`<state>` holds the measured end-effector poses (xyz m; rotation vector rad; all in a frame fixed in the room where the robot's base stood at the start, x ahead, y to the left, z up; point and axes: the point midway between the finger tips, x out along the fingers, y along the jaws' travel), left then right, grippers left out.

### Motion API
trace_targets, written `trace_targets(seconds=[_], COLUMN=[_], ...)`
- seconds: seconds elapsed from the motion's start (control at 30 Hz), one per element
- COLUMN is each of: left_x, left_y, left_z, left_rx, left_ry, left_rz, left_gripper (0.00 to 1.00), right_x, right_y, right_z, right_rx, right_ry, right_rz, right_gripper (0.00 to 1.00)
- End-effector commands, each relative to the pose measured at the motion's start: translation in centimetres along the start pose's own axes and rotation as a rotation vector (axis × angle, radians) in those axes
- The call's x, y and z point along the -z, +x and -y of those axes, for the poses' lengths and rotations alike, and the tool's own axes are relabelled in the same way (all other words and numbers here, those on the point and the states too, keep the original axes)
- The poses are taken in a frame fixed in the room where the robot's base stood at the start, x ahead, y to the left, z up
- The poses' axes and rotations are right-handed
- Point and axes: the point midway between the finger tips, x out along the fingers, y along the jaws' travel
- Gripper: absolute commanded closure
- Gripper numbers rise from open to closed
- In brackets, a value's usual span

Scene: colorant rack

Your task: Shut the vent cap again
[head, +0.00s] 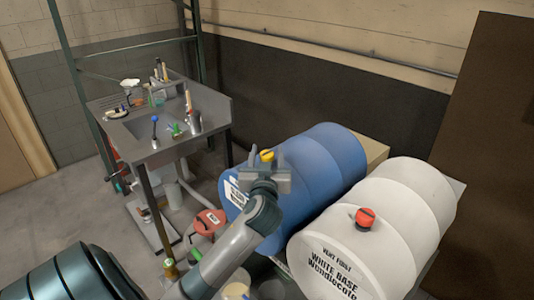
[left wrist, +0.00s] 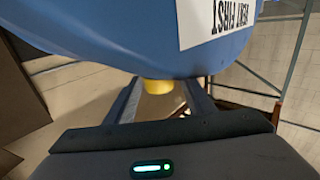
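In the left wrist view the yellow cap (left wrist: 158,87) lies between the two spread fingers (left wrist: 162,98), with a gap on both sides. A red cap (head: 365,217) sits on the white drum (head: 385,225) to the right, away from the gripper. Whether either cap is open or closed is hard to tell. My right gripper is not in view.
A metal sink bench (head: 150,145) with bottles and tools stands at the back left. A red-lidded container (head: 208,222) and other containers are on the floor left of the blue drum. A brown panel (head: 490,150) stands at the right.

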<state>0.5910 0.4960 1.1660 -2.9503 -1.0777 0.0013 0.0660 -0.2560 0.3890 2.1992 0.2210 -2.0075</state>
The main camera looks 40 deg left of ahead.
Motion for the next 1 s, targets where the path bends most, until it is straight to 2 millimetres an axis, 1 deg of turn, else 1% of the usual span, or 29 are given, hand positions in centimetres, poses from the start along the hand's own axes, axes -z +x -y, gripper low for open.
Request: trace_targets(seconds=[0.03,0.13,0.17,0.57,0.77,1.0], left_x=[0.0,0.0,0.0,-0.1,0.0,0.1], left_y=[0.0,0.0,0.0,0.0,0.0,0.1], left_z=[0.0,0.0,0.0,0.1,0.1,0.1], left_rx=[0.000,0.000,0.000,-0.040,-0.131,-0.312], left_ry=[0.000,0.000,0.000,0.003,0.004,0.008], left_rz=[0.000,0.000,0.000,0.002,0.002,0.001], left_gripper=[0.64,0.88,0.91,0.91,0.91,0.91], right_x=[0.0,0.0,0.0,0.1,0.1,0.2], right_y=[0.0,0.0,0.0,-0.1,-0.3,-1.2], right_z=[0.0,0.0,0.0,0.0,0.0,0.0], right_rx=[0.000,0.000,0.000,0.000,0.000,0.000], right_ry=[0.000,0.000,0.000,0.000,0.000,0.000], right_rz=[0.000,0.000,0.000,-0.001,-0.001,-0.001], right_gripper=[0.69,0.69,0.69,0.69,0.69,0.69])
